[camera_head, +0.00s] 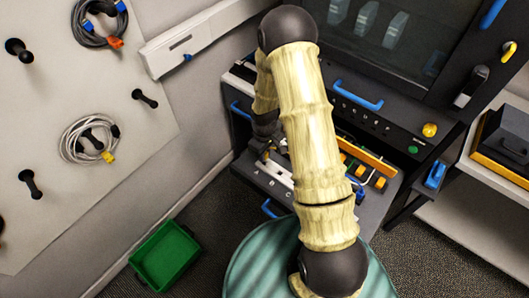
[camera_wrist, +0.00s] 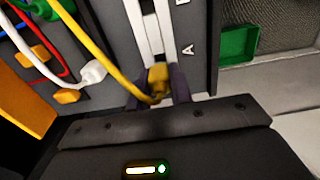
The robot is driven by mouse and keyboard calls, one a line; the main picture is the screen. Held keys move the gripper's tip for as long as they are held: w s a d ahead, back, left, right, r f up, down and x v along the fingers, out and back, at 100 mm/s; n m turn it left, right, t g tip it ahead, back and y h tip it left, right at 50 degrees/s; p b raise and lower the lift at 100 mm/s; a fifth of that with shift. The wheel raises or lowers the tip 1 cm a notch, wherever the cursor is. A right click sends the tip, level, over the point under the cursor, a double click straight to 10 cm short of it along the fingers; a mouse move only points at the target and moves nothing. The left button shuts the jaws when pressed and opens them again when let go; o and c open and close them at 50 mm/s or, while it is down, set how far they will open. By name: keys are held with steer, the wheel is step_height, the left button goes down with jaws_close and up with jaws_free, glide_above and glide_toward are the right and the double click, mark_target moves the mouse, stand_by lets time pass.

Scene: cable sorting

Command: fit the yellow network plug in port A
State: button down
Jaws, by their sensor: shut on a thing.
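My gripper (camera_wrist: 158,92) is shut on the yellow network plug (camera_wrist: 158,76), with the yellow cable (camera_wrist: 105,60) running from it up and left. In the wrist view the plug is at the near end of a pale strip (camera_wrist: 137,22), beside the letter A (camera_wrist: 187,50). I cannot tell whether the plug is inside port A, as the port opening is hidden. In the head view my gripper (camera_head: 264,142) is low over the bench near the letter row, partly hidden by my arm.
A white plug (camera_wrist: 92,72), another yellow plug (camera_wrist: 67,96) and red and blue cables lie left in the wrist view. A green bin (camera_head: 165,256) stands on the floor. Coiled cables (camera_head: 88,138) hang on the wall board. A dark cabinet (camera_head: 400,40) stands behind the bench.

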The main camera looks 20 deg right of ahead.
steer(key=shift+f+b, duration=0.9)
steer(key=shift+f, duration=0.5)
stand_by(1.4)
steer(key=c, duration=1.2)
jaws_free()
steer(key=shift+o, duration=0.6)
steer(key=o, duration=0.4)
steer(key=shift+r, duration=0.1)
steer(key=shift+r+p, duration=2.6)
steer(key=shift+r, duration=0.85)
